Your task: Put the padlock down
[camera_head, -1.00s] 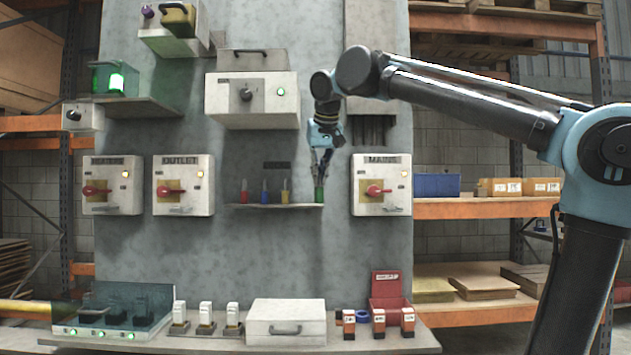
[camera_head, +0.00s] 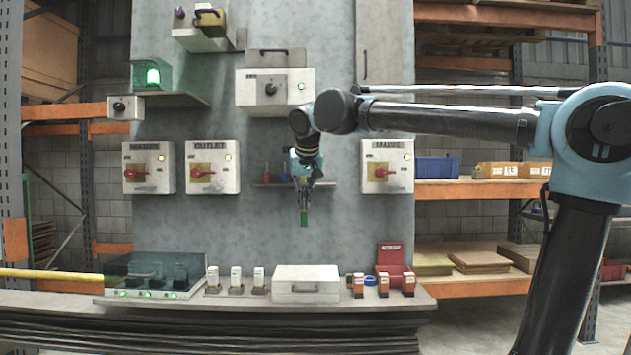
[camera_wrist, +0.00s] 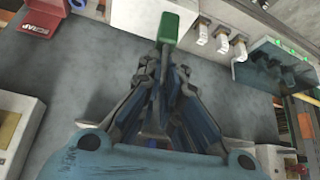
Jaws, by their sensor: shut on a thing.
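A red padlock (camera_head: 268,170) and a blue one (camera_head: 284,177) stand on the small shelf. The yellow one seen there earlier is hidden behind my gripper.
On the bench stand a teal clear-covered unit (camera_head: 125,268), several white upright switches (camera_head: 236,279), a closed white box (camera_head: 306,284), a red box (camera_head: 391,257), orange-and-black blocks (camera_head: 383,285) and a blue ring (camera_head: 370,281). Boxes with red knobs flank the shelf.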

